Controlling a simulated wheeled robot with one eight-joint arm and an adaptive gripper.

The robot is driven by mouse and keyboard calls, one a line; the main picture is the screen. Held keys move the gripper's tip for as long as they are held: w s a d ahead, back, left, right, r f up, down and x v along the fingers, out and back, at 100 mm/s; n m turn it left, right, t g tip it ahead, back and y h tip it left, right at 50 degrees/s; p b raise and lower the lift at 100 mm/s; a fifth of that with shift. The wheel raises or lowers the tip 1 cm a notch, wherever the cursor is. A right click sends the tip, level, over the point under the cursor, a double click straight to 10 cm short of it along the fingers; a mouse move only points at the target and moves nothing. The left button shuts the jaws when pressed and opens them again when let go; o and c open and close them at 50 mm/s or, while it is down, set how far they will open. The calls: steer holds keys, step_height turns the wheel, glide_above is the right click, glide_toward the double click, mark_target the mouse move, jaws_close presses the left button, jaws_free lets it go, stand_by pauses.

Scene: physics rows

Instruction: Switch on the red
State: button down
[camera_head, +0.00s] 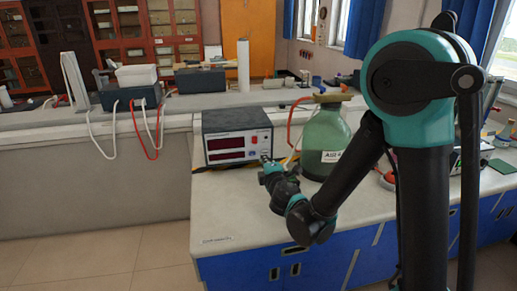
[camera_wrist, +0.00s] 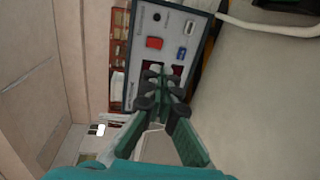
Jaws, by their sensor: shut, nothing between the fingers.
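A grey instrument box (camera_head: 225,120) with two dark red displays stands on the white bench. In the wrist view its front panel appears turned sideways, with a red switch (camera_wrist: 154,43) on it. The red switch also shows small in the head view (camera_head: 254,139). My gripper (camera_wrist: 155,72) is shut and empty, its fingertips in front of the panel by the displays, just below the red switch in the wrist picture. I cannot tell whether they touch the panel. In the head view my gripper (camera_head: 267,164) is at the box's lower right.
A blue switch (camera_wrist: 181,52) sits beside the red one. The bench top (camera_head: 222,205) in front of the box is clear.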

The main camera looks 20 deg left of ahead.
mark_target(255, 143)
steer(key=x, duration=1.4)
steer(key=shift+w, duration=0.1)
